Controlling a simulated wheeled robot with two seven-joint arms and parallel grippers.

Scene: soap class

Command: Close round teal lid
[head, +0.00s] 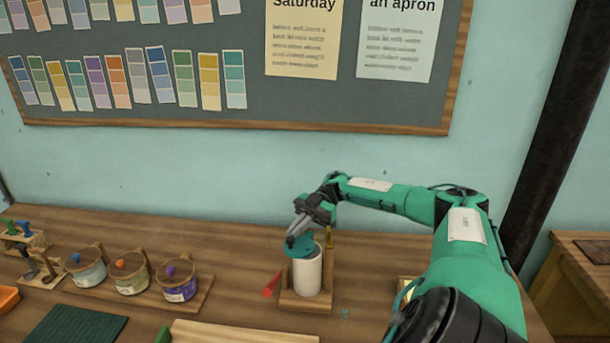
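A round teal lid (298,249) is at the top of a white cylindrical container (309,275), which stands upright in a small wooden holder (304,303) on the table. The lid looks slightly tilted and covers much of the container's mouth; I cannot tell whether it sits flush. My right gripper (291,239) reaches in from the right and points down, its dark fingertips at the lid's upper left side, touching it or very close. The fingers overlap from this angle, so their opening is unclear. My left gripper is out of view.
Several pots with coloured knobs, including a purple-labelled one (179,283), stand on a wooden rack at left. A red wedge (271,285) lies left of the holder. A dark green mat (75,326) and a pale board (240,333) lie in front. The table behind is clear.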

